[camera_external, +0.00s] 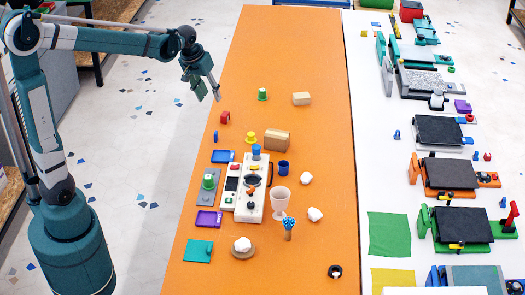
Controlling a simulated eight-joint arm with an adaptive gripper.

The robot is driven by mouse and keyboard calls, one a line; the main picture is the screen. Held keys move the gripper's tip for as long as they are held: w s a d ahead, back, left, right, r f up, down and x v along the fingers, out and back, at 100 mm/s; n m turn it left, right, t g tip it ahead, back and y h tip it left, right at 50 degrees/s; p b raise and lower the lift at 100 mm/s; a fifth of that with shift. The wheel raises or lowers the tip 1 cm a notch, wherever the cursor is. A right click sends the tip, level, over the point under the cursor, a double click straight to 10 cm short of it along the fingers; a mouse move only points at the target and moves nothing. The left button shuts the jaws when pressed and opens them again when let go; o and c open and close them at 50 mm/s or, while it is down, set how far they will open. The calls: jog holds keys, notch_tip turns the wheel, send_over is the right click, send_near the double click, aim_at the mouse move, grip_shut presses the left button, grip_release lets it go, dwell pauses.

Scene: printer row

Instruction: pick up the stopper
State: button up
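My gripper (208,97) hangs in the air near the left edge of the orange table, its two fingers apart with nothing visible between them. I cannot tell for sure which thing is the stopper. Small candidates are a green knob-like piece (262,94), a yellow one (250,137), a blue one (256,150) at the top of a white device, and another green one (208,181) on a grey plate. A red block (225,117) lies below my gripper in the picture. My gripper appears apart from all of these.
The white device (245,199) stands mid-table, with a brown box (276,140), dark blue cup (283,167), pale tall cup (280,202) and white lumps (306,178) around it. The orange table (300,40) is clear at the far end. Printers (440,131) line the white table.

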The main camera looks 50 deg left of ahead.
jog(key=w+a+f+n+g, duration=0.1)
jog(key=w+a+f, duration=0.1)
jog(key=w+f, duration=0.45)
jog(key=w+a+f+n+g, duration=0.1)
jog(key=w+f, duration=0.3)
jog(key=w, duration=0.5)
jog(key=n+g, duration=0.2)
send_over(251, 134)
notch_tip(251, 134, down, 17)
jog(key=shift+f, duration=0.1)
jog(key=shift+w+f+n, duration=0.1)
jog(key=shift+f+n, duration=0.2)
jog(key=shift+f, duration=0.1)
jog(key=shift+f, duration=1.25)
jog(key=shift+a+f, duration=0.1)
jog(key=shift+f, duration=2.5)
jog(key=c, duration=1)
